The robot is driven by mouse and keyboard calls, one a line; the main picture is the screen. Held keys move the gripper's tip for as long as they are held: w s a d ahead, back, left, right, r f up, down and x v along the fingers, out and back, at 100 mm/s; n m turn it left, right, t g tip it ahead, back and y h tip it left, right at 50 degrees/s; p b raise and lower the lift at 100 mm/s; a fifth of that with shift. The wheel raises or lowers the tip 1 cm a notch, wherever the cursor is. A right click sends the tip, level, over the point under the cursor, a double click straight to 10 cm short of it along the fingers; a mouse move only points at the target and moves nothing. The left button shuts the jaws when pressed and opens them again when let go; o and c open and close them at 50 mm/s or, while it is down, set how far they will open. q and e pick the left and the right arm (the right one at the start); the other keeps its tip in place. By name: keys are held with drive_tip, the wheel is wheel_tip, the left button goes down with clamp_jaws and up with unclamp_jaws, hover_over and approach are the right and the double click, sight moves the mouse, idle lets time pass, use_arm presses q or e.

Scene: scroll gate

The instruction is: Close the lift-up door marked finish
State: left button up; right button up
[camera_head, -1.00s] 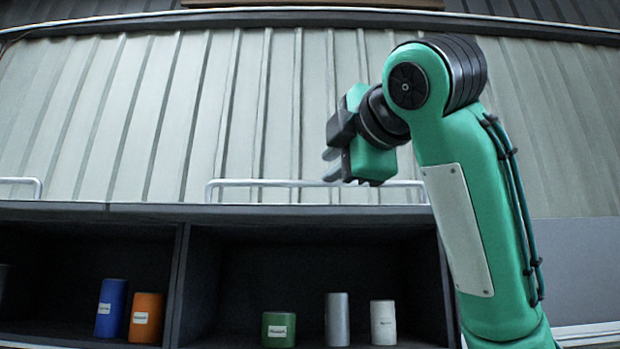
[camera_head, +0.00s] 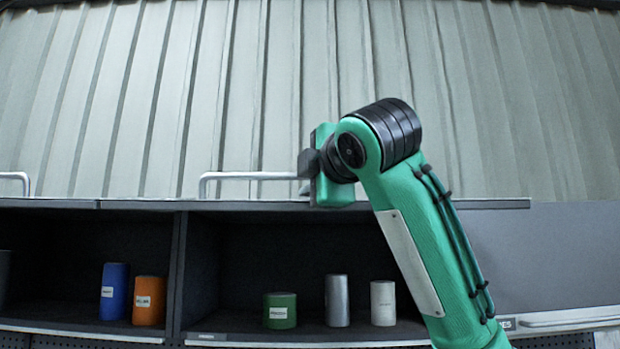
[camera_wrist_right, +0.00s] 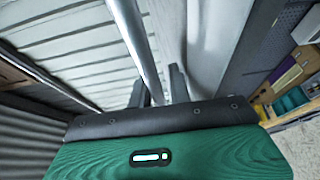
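A light grey ribbed lift-up door (camera_head: 250,100) hangs raised above open dark compartments. A silver bar handle (camera_head: 235,176) is fixed along its lower edge; my right gripper hides its right end. No finish marking is readable. My right gripper (camera_head: 306,168) is at the right part of this handle. In the right wrist view the handle bar (camera_wrist_right: 138,40) runs between the two dark fingers (camera_wrist_right: 160,90). The fingers are apart, with a gap showing beside the bar, so the gripper looks open around it. My left gripper is out of view.
A green can (camera_head: 280,311), a grey cylinder (camera_head: 337,300) and a white can (camera_head: 383,303) stand in the compartment below. Blue (camera_head: 113,291) and orange (camera_head: 149,301) cans stand in the left one. Another handle (camera_head: 15,180) shows at the far left. A grey panel lies right.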

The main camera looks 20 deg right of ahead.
clamp_jaws()
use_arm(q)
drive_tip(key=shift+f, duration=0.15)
use_arm(e)
drive_tip(key=shift+f, duration=0.15)
